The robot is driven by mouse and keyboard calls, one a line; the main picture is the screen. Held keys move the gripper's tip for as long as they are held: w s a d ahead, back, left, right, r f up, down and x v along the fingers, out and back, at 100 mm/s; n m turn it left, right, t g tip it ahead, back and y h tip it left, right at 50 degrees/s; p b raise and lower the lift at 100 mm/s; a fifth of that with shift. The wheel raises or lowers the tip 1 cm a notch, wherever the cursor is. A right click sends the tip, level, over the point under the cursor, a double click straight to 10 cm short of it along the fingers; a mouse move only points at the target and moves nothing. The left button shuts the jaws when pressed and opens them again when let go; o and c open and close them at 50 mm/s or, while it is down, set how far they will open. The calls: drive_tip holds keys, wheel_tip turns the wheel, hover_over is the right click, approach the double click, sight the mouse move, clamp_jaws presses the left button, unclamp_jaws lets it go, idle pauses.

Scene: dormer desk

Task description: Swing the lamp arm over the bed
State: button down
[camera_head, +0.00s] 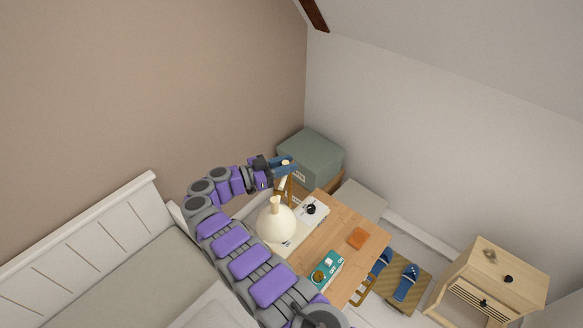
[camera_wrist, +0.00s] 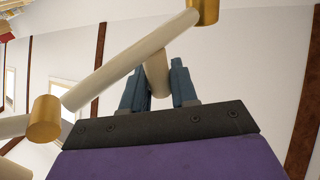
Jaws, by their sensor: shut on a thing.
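The lamp has a round cream shade (camera_head: 275,223) that hangs over the desk's left end in the head view. A brass post stands behind the shade. In the wrist view the lamp arm (camera_wrist: 130,62) is a cream tube running between brass joints. My gripper (camera_head: 283,166) is at the top of the lamp; in the wrist view my gripper (camera_wrist: 158,78) has its blue fingers shut on a short cream part of the lamp arm. The bed (camera_head: 130,278) is at the lower left, left of the lamp. My own purple arm hides part of the bed and desk.
The wooden desk (camera_head: 338,228) bears a teal box (camera_head: 327,270) and an orange item (camera_head: 357,238). A grey-green box (camera_head: 310,156) stands in the corner behind the lamp. Blue slippers (camera_head: 405,283) and a small wooden cabinet (camera_head: 490,280) are at the right.

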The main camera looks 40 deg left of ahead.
drive_tip(key=shift+a+r+b, duration=0.15)
drive_tip(key=shift+r+b, duration=0.05)
drive_tip(key=shift+b, duration=0.2)
idle(0.3)
drive_tip(key=c, duration=1.2)
unclamp_jaws()
drive_tip(key=shift+o, duration=0.9)
drive_tip(key=shift+a+f, duration=0.2)
drive_tip(key=shift+a, duration=0.15)
drive_tip(key=shift+d+r, duration=0.1)
drive_tip(key=shift+d, duration=0.05)
